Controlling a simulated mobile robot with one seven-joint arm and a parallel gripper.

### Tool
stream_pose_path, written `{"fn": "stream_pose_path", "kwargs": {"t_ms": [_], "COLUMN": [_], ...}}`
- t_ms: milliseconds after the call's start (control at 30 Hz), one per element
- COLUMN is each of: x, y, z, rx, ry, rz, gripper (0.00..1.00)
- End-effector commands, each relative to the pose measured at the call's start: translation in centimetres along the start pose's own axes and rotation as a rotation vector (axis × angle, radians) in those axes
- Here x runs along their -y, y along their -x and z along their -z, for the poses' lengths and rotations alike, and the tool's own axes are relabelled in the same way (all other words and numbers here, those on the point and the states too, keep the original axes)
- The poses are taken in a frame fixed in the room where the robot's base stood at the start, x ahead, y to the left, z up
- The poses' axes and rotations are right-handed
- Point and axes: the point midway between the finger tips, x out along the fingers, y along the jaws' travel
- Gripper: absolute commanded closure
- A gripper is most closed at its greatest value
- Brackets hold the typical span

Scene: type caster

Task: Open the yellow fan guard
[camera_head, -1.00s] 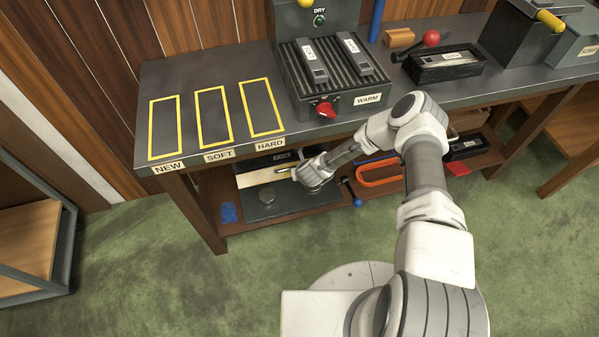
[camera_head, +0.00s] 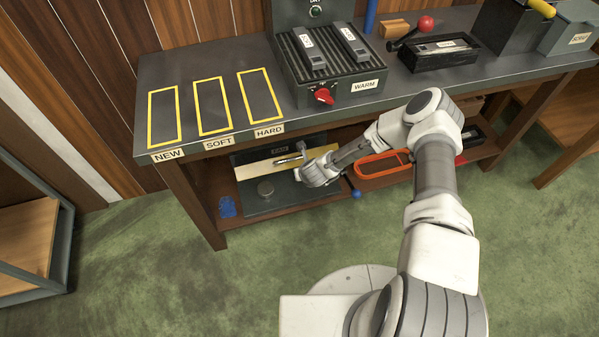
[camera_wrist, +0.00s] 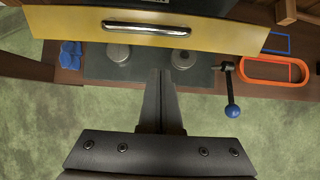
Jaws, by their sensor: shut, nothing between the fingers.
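The yellow fan guard (camera_wrist: 235,34) spans the top of the wrist view, with a silver bar handle (camera_wrist: 150,28) across its face. In the head view the guard (camera_head: 257,168) is a pale yellow strip below the FAN label, on the lower shelf under the bench. My arm hides part of its right side. My gripper (camera_wrist: 161,73) is shut and empty. In the wrist view its tips lie just below the guard's lower edge, apart from the handle. I cannot tell whether they touch the guard, nor how far it is tilted.
A dark base plate (camera_wrist: 100,70) with two round knobs lies below the guard. A blue-ended lever (camera_wrist: 232,110) and an orange loop (camera_wrist: 300,80) are to the right, blue pieces (camera_wrist: 70,55) to the left. The bench top (camera_head: 222,72) overhangs the shelf. Green floor in front is clear.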

Motion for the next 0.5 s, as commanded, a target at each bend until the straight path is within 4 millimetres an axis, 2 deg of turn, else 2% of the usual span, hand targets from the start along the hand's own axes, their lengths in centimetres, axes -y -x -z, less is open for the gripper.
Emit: {"fn": "stream_pose_path", "kwargs": {"t_ms": [33,233,400,500], "x": [0.0,0.0,-0.1,0.0], "y": [1.4,4.6,5.9,5.5], "z": [-0.3,-0.6,-0.6,0.4], "rx": [-0.001,-0.001,0.000,0.011], "ry": [0.000,0.001,0.002,0.012], "rz": [-0.001,-0.001,0.000,0.003], "gripper": [1.00,1.00,1.00,1.00]}}
